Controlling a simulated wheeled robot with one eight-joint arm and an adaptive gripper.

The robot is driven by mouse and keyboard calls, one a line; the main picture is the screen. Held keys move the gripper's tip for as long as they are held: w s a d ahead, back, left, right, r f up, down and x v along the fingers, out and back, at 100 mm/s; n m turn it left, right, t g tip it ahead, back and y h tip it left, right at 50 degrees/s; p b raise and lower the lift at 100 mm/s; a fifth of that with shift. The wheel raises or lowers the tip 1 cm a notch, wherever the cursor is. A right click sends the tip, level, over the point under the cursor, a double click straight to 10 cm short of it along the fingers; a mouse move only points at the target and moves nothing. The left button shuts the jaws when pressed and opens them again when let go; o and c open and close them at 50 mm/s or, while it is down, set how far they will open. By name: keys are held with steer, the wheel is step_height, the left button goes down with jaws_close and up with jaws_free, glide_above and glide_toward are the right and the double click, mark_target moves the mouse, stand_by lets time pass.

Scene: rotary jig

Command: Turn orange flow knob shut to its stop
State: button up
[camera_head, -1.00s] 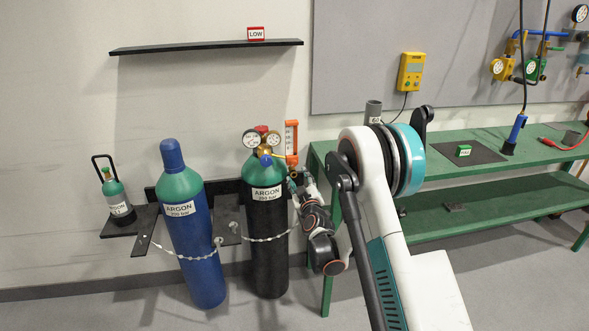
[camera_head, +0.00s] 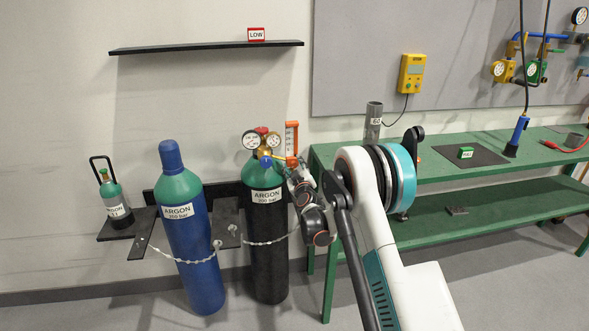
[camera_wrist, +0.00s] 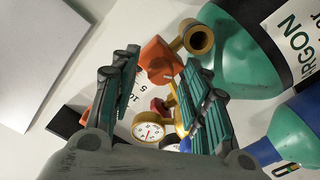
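The orange flow knob (camera_wrist: 160,58) shows in the wrist view between my fingertips, toward the far end of the gap. In the head view, the orange flowmeter (camera_head: 291,138) stands at the right of the regulator on the black and green argon cylinder (camera_head: 268,235). My gripper (camera_wrist: 163,82) is open, with one finger on each side of the knob in the picture. I cannot tell whether either finger touches it. In the head view, my gripper (camera_head: 287,168) is just below the flowmeter, small and partly hidden by my wrist.
Close by are the regulator gauges (camera_head: 250,140), a red knob (camera_wrist: 158,105) and a blue knob (camera_head: 266,161). A blue cylinder (camera_head: 198,255) stands to the left, and a chain (camera_head: 270,241) crosses the cylinder fronts. A green bench (camera_head: 450,168) is to the right.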

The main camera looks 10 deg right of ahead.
jaws_close()
steer(key=shift+m, duration=0.3)
steer(key=m, duration=1.3)
steer(key=shift+d, duration=0.15)
stand_by(0.5)
steer(key=shift+o, duration=0.9)
jaws_free()
